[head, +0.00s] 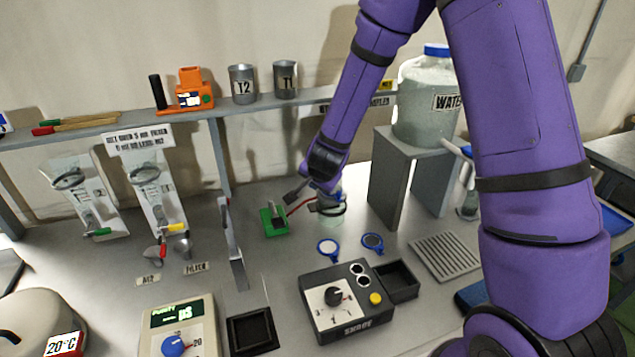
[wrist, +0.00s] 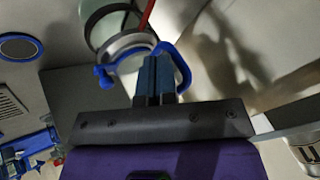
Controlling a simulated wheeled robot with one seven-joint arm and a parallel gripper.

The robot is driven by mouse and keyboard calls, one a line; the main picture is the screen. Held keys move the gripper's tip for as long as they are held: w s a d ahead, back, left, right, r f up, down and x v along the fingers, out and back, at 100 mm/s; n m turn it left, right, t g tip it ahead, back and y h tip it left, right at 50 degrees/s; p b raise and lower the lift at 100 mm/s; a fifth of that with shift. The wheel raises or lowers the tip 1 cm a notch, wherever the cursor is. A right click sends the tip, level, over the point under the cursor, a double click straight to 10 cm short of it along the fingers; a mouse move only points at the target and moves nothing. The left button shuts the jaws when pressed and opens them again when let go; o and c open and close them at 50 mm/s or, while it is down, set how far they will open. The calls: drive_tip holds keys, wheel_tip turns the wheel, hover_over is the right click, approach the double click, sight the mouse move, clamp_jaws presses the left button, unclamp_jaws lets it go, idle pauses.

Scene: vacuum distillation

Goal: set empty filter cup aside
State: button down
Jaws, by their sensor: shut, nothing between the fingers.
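A pale round cup-like vessel (head: 330,204) with a dark ring stands on the bench below my gripper; I cannot tell whether it is the filter cup or is empty. In the wrist view a grey-rimmed round vessel (wrist: 108,22) shows with a blue curved clip (wrist: 183,68) at its side and a red rod across it. My gripper (wrist: 155,64) is shut and empty, its blue fingertips close beside the rim and clip; touching cannot be told. In the head view my gripper's dark wrist partly hides this area.
A green block (head: 273,221) stands left of the vessel. Two blue-rimmed discs (head: 328,247) (head: 372,242) lie in front of it. A black control box (head: 333,303), a grey stand (head: 390,185) bearing a water jar (head: 425,100), and a slotted plate (head: 446,255) crowd the right.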

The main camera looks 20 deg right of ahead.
drive_tip(key=shift+a, duration=0.15)
drive_tip(key=w+a+m+g+h, duration=0.3)
drive_tip(key=w+a+m+h, duration=0.2)
drive_tip(key=w+m, duration=0.5)
drive_tip(key=shift+w+g, duration=0.3)
drive_tip(key=shift+w, duration=0.8)
idle(0.4)
idle(0.4)
